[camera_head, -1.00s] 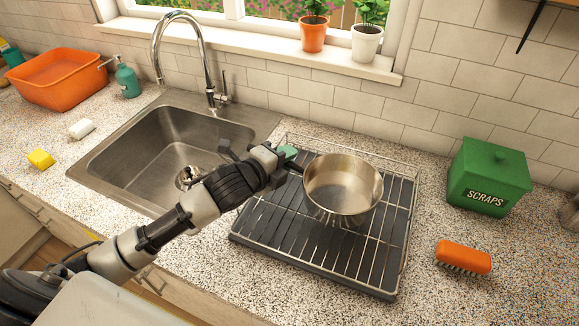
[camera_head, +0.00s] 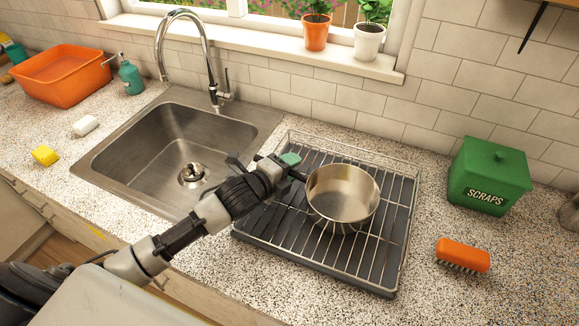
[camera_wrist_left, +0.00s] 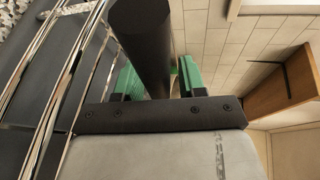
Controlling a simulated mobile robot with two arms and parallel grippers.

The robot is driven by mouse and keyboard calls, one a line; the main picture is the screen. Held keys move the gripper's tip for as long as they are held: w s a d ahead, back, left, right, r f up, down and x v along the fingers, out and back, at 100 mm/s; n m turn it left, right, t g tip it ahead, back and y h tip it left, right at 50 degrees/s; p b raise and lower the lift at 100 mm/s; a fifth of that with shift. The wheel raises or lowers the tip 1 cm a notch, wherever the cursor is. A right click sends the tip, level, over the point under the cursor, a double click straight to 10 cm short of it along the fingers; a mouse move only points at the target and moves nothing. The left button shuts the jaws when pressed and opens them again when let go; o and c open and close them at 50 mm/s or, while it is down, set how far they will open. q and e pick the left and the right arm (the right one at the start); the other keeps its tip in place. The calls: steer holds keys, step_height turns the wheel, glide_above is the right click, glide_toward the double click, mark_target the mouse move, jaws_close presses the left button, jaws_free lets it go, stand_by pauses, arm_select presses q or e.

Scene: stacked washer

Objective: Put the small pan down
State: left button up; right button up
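The small pan (camera_head: 343,196) is a steel saucepan with a dark handle. It sits upright over the wire rack (camera_head: 392,262) right of the sink, at or very near the wires; the head view does not settle contact. My left gripper (camera_head: 291,161), with green fingertips, is at the handle, on the pan's left side. In the left wrist view the dark handle (camera_wrist_left: 143,40) runs between the green fingers (camera_wrist_left: 160,80), which sit close on either side. The pan's bowl is mostly hidden there. My right gripper is not in view.
The sink (camera_head: 150,150) with its faucet (camera_head: 208,60) is to the left. A green scraps bin (camera_head: 488,177) and an orange brush (camera_head: 463,255) stand right of the rack. An orange tub (camera_head: 62,80), soap bottle (camera_head: 130,77) and yellow sponge (camera_head: 45,156) are at the left.

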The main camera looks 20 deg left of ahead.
arm_select(q)
steer(key=shift+o, duration=0.2)
steer(key=shift+r, duration=0.15)
steer(key=shift+s+a, duration=0.15)
steer(key=shift+s, duration=0.1)
steer(key=b+v, duration=0.2)
steer(key=v, duration=0.8)
steer(key=shift+s, duration=0.35)
steer(key=shift+s+a+r, duration=0.15)
steer(key=shift+s+r, duration=0.1)
steer(key=shift+s, duration=0.05)
